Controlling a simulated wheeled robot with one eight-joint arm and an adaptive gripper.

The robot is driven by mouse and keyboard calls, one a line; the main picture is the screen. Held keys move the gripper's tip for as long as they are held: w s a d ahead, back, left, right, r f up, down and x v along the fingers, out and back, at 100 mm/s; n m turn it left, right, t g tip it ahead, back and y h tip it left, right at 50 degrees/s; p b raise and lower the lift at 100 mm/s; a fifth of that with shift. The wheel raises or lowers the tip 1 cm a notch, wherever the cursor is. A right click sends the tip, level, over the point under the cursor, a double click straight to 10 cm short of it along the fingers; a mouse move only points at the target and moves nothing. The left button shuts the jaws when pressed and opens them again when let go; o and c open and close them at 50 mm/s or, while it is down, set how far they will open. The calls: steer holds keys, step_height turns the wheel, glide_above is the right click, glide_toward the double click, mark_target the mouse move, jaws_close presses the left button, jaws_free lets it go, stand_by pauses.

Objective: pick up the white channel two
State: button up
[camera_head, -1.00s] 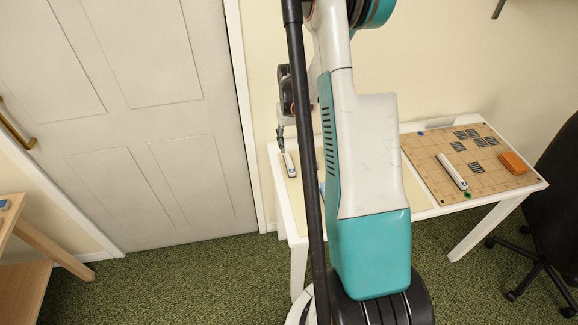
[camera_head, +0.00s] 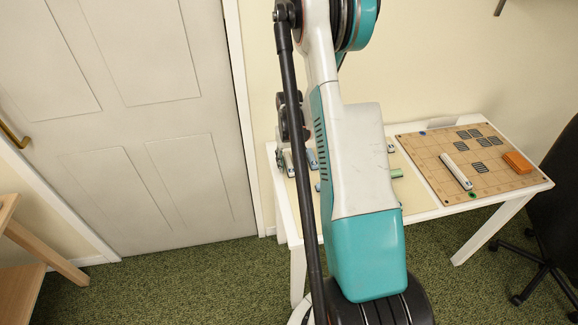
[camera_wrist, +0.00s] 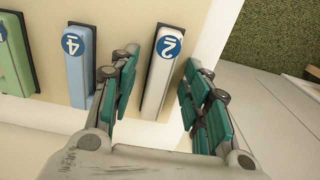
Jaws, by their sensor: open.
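The white channel two (camera_wrist: 160,82) is a long white bar with a blue round label marked 2. It lies on a dark base on the table, in the middle of the wrist view. My gripper (camera_wrist: 158,82) is open, with one teal-padded finger on each side of the bar. Whether the pads touch it I cannot tell. In the head view the white channel two (camera_head: 289,163) shows at the table's left end, partly hidden by my gripper (camera_head: 282,158).
A blue bar (camera_wrist: 78,70) labelled 4 and a green bar (camera_wrist: 14,65) lie left of it in the wrist view. The white table (camera_head: 482,208) also bears a gridded board (camera_head: 432,172) with an orange block (camera_head: 517,162). A door (camera_head: 150,120) stands at left, a black chair (camera_head: 560,200) at right.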

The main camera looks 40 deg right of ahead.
steer(key=shift+c, duration=0.5)
jaws_close()
steer(key=shift+r, duration=0.2)
